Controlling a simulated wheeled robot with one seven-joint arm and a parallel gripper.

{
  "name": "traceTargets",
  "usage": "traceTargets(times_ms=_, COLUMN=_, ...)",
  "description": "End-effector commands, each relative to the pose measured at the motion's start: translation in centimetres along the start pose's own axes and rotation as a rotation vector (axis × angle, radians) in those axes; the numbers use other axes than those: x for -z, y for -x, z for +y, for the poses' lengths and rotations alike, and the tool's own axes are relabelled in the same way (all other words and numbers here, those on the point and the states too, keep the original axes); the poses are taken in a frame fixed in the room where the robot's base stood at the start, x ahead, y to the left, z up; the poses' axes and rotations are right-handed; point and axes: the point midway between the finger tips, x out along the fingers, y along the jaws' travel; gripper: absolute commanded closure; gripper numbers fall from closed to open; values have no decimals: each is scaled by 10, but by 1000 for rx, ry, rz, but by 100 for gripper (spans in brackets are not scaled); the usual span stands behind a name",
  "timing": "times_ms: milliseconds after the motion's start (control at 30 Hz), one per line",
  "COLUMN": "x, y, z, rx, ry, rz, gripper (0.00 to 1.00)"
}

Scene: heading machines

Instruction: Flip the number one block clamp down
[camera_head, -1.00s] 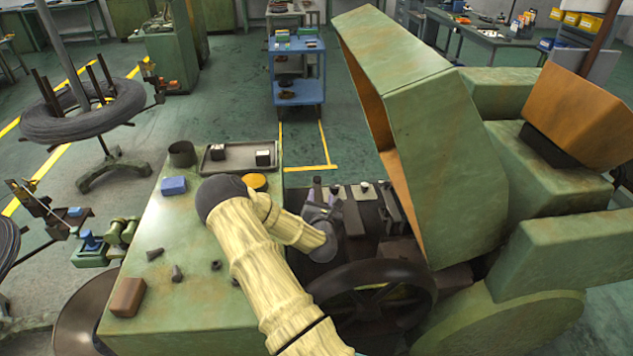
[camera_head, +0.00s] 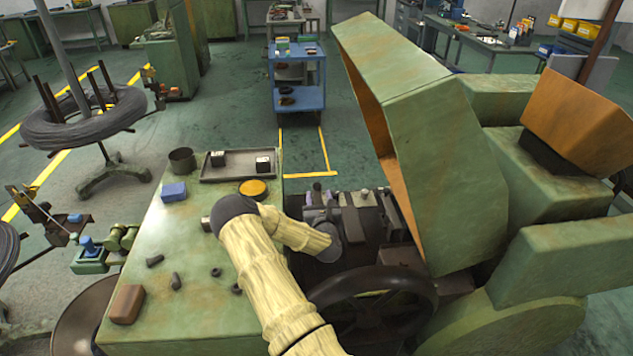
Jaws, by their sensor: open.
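The open bay of the green heading machine holds a row of dark grey block clamps (camera_head: 357,222), with small knobs along their far ends. I cannot read numbers on them, so I cannot tell which is number one. My arm reaches in from the bottom, bends at a dark elbow and ends at a grey wrist over the left side of the bay. My gripper (camera_head: 322,216) is at the left end of the row, close to the clamps. It is open, but its fingers are small and partly hidden by my wrist. I cannot tell whether it touches a clamp.
A raised green cover (camera_head: 440,170) walls off the bay's right side. A dark handwheel (camera_head: 375,300) stands in front. The green tabletop (camera_head: 185,255) at left carries a tray (camera_head: 235,176), a cup (camera_head: 182,160), a blue box (camera_head: 173,191), a brown block (camera_head: 127,304) and loose bolts.

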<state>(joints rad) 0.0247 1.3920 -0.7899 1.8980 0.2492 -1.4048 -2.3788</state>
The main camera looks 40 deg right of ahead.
Motion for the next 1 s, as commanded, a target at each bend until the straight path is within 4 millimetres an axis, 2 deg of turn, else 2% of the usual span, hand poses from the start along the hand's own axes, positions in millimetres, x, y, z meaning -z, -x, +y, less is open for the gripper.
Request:
traceTargets(times_ms=300, x=-2, y=-44, z=0, rx=0, ry=-1, rz=-2, gripper=53)
traceTargets(times_ms=533, x=-1, y=-70, z=-1, rx=1, ry=-1, rz=-1, gripper=53)
traceTargets(times_ms=700, x=0, y=-79, z=0, rx=0, ry=0, rz=0, gripper=53)
traceTargets(times_ms=967, x=0, y=-79, z=0, rx=1, ry=1, rz=1, gripper=53)
traceTargets(times_ms=1000, x=0, y=-79, z=0, rx=1, ry=0, rz=1, gripper=57)
